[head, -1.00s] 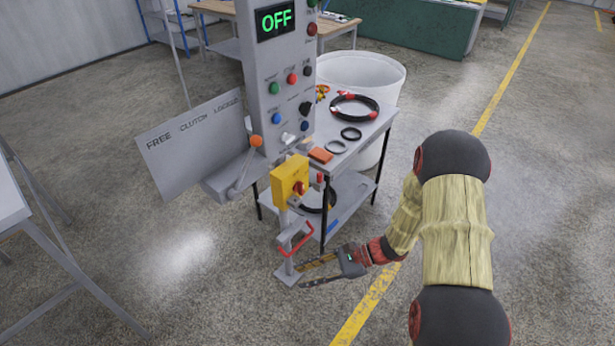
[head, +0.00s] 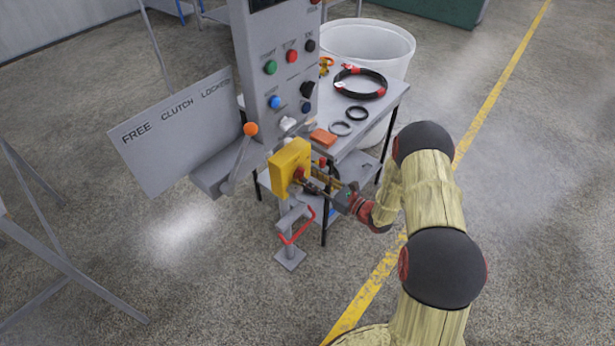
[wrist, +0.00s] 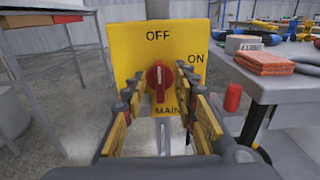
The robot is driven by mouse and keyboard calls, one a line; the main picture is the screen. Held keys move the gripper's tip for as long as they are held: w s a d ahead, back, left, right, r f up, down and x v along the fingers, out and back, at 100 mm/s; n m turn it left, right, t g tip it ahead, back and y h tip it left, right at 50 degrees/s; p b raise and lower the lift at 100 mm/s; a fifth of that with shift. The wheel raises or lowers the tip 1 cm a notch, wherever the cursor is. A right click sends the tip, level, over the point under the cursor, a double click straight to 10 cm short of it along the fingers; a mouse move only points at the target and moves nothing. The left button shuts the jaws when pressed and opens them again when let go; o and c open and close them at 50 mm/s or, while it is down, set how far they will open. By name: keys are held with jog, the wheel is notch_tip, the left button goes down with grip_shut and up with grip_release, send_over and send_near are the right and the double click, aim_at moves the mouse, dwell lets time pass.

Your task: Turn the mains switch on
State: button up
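The mains switch is a yellow box (head: 287,167) on a grey post, and its plate (wrist: 132,50) reads OFF at the top, ON at the right and MAIN below. Its red knob (wrist: 160,78) has a white mark pointing up toward OFF. My gripper (wrist: 158,88) is open in the wrist view, with one finger on each side of the knob. I cannot tell whether either finger touches it. In the head view my gripper (head: 313,184) reaches the box from the right and partly hides the knob.
A grey control panel (head: 272,90) with a lever stands behind the box.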

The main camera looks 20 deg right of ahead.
aim_at(301, 175)
jog(key=shift+x, duration=1.3)
jog(key=shift+c, duration=0.9)
grip_shut()
